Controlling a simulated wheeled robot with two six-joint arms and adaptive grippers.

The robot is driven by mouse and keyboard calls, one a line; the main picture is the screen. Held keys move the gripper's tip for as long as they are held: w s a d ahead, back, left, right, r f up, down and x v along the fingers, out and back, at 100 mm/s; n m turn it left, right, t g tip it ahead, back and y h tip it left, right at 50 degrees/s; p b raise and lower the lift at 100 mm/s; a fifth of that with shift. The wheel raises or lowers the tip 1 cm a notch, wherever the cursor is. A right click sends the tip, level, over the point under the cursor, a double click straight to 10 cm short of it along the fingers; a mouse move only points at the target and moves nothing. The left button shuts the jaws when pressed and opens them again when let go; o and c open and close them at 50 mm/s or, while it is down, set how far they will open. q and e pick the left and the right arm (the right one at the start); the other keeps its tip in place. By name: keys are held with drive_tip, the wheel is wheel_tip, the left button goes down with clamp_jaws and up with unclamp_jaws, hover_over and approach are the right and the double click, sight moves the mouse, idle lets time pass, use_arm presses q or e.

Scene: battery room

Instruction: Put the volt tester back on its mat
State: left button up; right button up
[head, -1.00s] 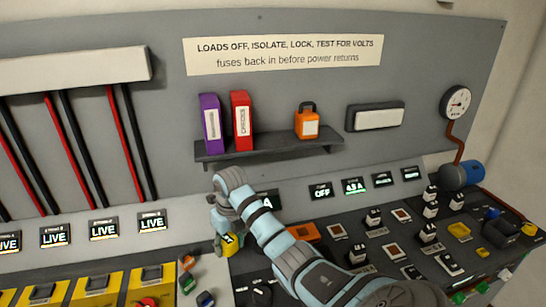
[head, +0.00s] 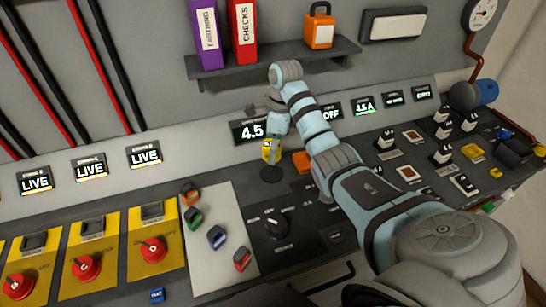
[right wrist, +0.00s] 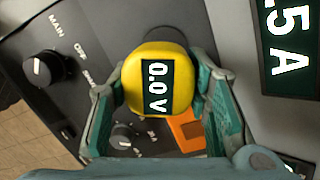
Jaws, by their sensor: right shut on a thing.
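The volt tester (head: 268,152) is yellow with a dark display reading 0.0 V, clear in the right wrist view (right wrist: 157,82). My right gripper (head: 271,138) is shut on it, with a green-grey finger on either side in the right wrist view (right wrist: 165,100). In the head view it is over the dark console, in front of the 4.5 display. An orange piece (head: 301,162), possibly the mat, lies flat just right of the tester and is partly hidden by my arm. A dark round patch (head: 272,174) shows below the tester; I cannot tell whether they touch. My left gripper is out of view.
A black knob (head: 275,226) stands in front of the tester. Several coloured padlock-like blocks (head: 216,237) lie on the white panel (head: 225,208) to the left. Red switches (head: 153,250) on yellow plates are farther left. Upright breakers (head: 441,153) crowd the right.

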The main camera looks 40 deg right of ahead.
sight(273, 173)
drive_tip(key=f, duration=0.2)
drive_tip(key=f+b, duration=0.1)
drive_tip(key=f, duration=0.3)
drive_tip(key=shift+w+d+b, duration=0.15)
drive_tip(key=shift+w+b, duration=0.1)
drive_tip(key=shift+b, duration=0.1)
drive_tip(key=shift+f, duration=0.3)
drive_tip(key=shift+s+r, duration=0.15)
drive_tip(key=shift+f, duration=0.25)
drive_tip(key=o, duration=1.2)
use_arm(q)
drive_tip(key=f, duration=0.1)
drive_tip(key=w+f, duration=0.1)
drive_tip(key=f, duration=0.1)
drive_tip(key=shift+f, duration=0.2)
use_arm(e)
drive_tip(key=shift+r, duration=0.1)
